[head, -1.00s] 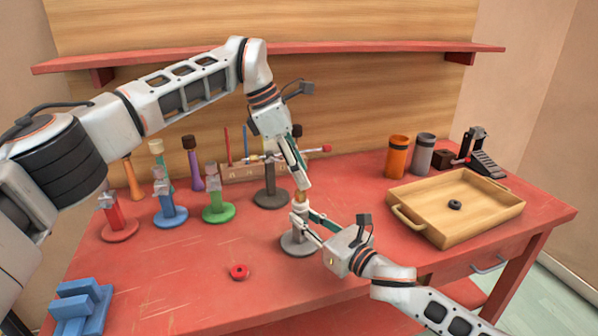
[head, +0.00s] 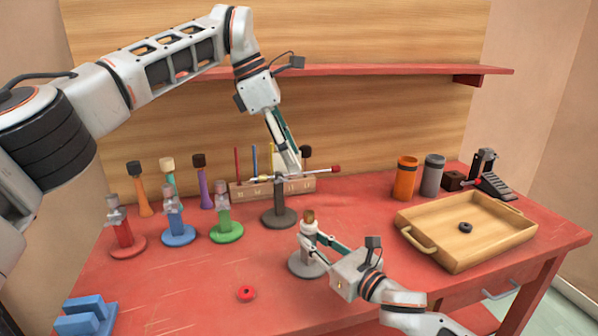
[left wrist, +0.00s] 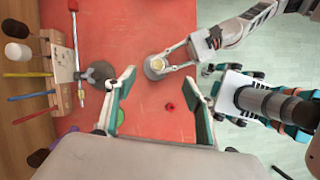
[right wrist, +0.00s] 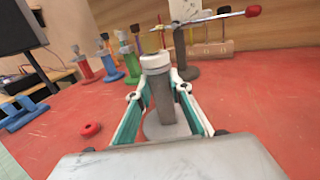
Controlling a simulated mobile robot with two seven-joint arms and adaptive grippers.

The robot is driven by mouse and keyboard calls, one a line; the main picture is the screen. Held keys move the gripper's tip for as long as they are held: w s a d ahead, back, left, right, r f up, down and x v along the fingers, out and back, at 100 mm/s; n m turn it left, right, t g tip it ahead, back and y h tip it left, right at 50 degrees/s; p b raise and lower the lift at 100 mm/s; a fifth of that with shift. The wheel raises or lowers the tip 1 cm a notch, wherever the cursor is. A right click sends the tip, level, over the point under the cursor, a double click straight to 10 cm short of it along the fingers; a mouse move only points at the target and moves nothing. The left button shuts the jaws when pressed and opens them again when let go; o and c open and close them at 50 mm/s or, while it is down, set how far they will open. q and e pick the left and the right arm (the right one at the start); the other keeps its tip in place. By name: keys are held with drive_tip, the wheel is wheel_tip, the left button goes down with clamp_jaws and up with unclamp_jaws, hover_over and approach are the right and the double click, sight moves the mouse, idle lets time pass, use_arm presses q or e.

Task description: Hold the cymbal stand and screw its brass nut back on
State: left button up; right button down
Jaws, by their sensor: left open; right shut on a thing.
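The grey cymbal stand (head: 307,265) stands upright near the table's front middle. My right gripper (head: 309,241) is shut on its upper post; the post also shows between the fingers in the right wrist view (right wrist: 186,108). The brass nut (head: 309,215) sits at the top of the stand, above a pale collar. It shows as a yellowish disc in the left wrist view (left wrist: 157,64). How tightly it sits cannot be told. My left gripper (head: 287,160) is open and empty, raised above and behind the stand, apart from the nut.
Another dark stand (head: 279,216) with a red-tipped rod (head: 318,170) is behind. Red, blue and green stands (head: 225,231) are at left, near several mallets. A red ring (head: 246,293) lies in front. A wooden tray (head: 420,238) holding a black ring (head: 465,227) is at right.

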idle(0.4)
drive_tip(key=c, duration=1.7)
unclamp_jaws()
drive_tip(key=v, duration=1.2)
